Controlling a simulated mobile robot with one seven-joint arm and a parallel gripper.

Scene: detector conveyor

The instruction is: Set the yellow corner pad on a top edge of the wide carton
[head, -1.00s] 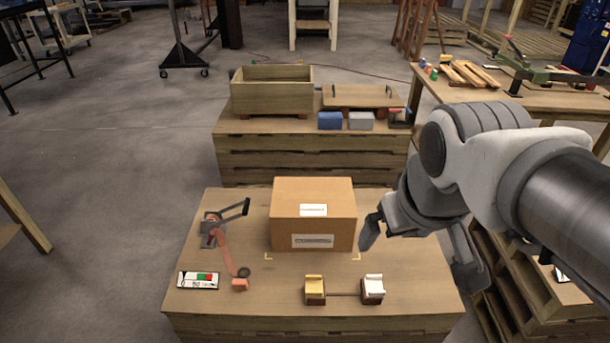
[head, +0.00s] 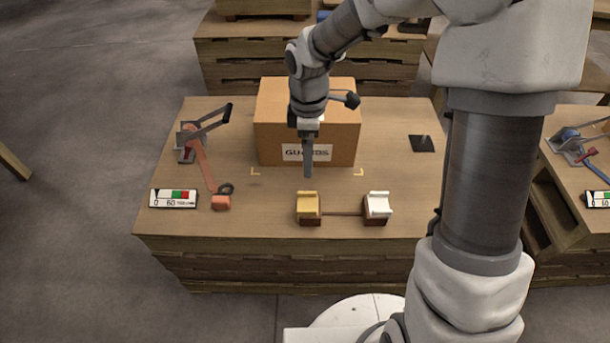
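The yellow corner pad (head: 308,203) sits on a small brown block near the front middle of the wooden table. The wide carton (head: 272,138) stands closed behind it, with a printed label on its front face. My gripper (head: 308,172) points down in front of the carton's front face, just behind and above the yellow pad, and does not appear to touch it. Only one finger shows clearly, edge-on, so I cannot tell its opening. No object shows in it. My arm hides part of the carton's top.
A white corner pad (head: 378,204) sits on a second block to the right, joined by a thin bar. A strap ratchet (head: 190,143) with an orange strap and a gauge card (head: 173,198) lie at left. A black square (head: 421,143) lies right of the carton. The table's front strip is clear.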

